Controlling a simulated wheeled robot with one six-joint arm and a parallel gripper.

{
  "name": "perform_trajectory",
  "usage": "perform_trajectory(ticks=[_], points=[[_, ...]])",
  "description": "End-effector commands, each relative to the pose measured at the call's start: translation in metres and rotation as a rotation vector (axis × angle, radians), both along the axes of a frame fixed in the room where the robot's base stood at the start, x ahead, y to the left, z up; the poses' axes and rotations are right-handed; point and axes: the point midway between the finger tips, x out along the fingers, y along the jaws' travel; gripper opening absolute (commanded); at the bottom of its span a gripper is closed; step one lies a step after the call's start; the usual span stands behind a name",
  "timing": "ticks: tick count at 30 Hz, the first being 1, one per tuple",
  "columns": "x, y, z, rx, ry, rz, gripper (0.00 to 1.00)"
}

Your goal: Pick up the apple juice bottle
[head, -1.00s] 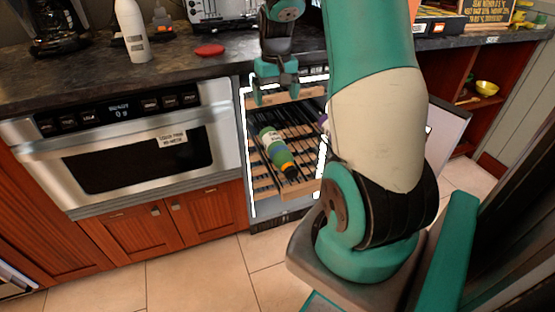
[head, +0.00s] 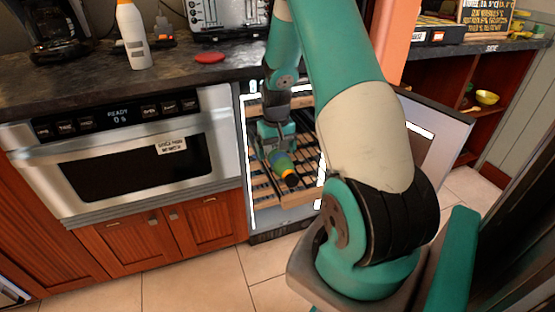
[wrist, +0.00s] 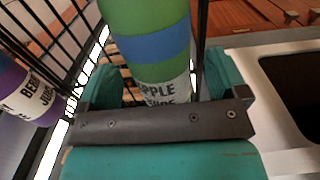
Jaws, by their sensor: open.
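The apple juice bottle (head: 283,165), green with a blue band and a dark cap, lies on a wooden rack in the open wine cooler. In the wrist view the bottle (wrist: 150,45) shows its white label reading "APPLE JUICE" and stands between my fingers. My gripper (head: 274,146) is open and reaches down into the cooler over the bottle. In the wrist view my gripper (wrist: 162,82) has one finger on each side of the bottle, and I cannot tell whether either touches it. In the head view the gripper hides the bottle's upper part.
A purple berry juice bottle (wrist: 35,92) lies to the left in the wrist view, beyond dark rack wires. The cooler door (head: 440,135) stands open to the right. The counter (head: 90,85) and microwave drawer (head: 140,160) are to the left. Floor in front is clear.

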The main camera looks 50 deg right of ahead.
Motion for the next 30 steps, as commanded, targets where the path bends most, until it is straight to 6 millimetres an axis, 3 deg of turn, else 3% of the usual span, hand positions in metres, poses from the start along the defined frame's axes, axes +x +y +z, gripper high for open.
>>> perform_trajectory(ticks=[9, 11, 18, 30], points=[[0.0003, -0.0002, -0.0081, -0.001, -0.002, 0.0, 0.92], [0.0003, -0.0002, -0.0081, -0.001, -0.002, 0.0, 0.8], [0.0003, -0.0001, -0.008, -0.001, -0.002, 0.0, 0.25], [0.0007, -0.0004, 0.0012, -0.002, -0.003, 0.0, 0.23]])
